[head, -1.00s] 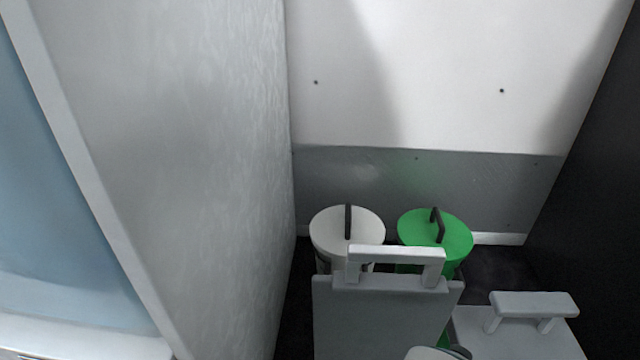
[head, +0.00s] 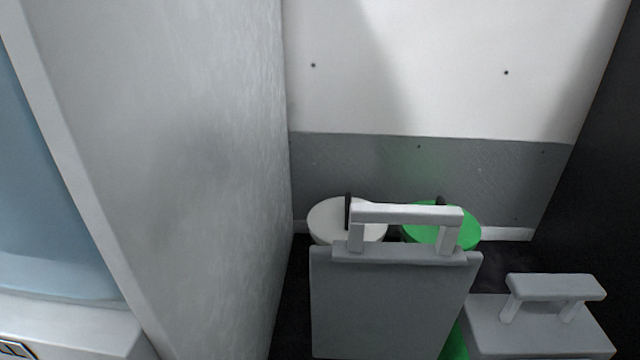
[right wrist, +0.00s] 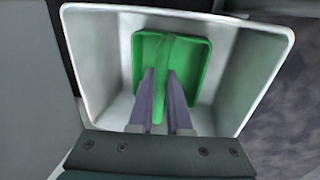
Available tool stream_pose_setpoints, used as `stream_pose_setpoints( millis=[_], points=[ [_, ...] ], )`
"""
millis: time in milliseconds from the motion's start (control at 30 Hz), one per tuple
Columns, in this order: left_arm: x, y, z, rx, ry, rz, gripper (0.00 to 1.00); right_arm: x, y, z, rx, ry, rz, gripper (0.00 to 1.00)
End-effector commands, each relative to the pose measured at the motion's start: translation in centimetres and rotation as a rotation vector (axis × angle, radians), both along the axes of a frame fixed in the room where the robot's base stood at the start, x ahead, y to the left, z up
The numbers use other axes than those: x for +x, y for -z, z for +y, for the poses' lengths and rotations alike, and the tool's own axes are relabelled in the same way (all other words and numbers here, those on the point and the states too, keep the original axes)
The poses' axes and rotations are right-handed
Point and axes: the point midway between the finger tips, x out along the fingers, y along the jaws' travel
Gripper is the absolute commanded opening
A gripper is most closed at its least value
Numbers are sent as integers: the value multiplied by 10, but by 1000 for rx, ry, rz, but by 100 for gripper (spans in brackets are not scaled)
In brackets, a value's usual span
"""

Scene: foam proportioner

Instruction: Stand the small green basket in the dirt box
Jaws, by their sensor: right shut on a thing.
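In the right wrist view my right gripper (right wrist: 160,78) is shut on the upright handle of the small green basket (right wrist: 198,62). The basket is inside the outline of an open pale box, the dirt box (right wrist: 262,72), whose rim surrounds it. It lies near the middle, towards the far wall. I cannot tell whether it touches the box floor. In the head view neither gripper nor the small basket shows. A grey panel with a white handle (head: 392,300), perhaps the box's raised lid, fills the lower middle.
Behind the panel stand a round bin with a white lid (head: 330,222) and one with a green lid (head: 467,232). A grey box with a handle (head: 545,332) is at the lower right. A tall grey wall (head: 200,150) stands on the left, a dark one (head: 610,180) on the right.

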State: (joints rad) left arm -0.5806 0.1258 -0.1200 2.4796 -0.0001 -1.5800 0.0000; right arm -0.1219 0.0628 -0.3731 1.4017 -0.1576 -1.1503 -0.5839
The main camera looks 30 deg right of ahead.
Motion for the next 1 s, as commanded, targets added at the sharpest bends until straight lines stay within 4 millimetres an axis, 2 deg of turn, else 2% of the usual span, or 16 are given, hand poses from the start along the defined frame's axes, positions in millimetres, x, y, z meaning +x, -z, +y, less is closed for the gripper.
stream_pose_setpoints(
  millis=[100,133,400,633,733,867,1000],
  points=[
    [0,2,0,0,0,0,50,0,5,0,0,0,1,0],
    [0,2,0,0,0,0,50,0,4,0,0,0,1,18],
    [0,1,-1,-3,-2,-1,50,0,4,0,0,0,1,46],
    [0,1,-3,-10,-6,-1,50,0,3,0,1,0,1,46],
    [0,-4,-3,-11,-7,0,50,0,-5,0,1,1,-1,46],
    [0,-26,-3,-11,-7,1,50,-4,-29,2,0,0,2,46],
    [0,-55,-3,-11,-6,0,50,-8,-60,5,1,0,1,46]
  ],
)
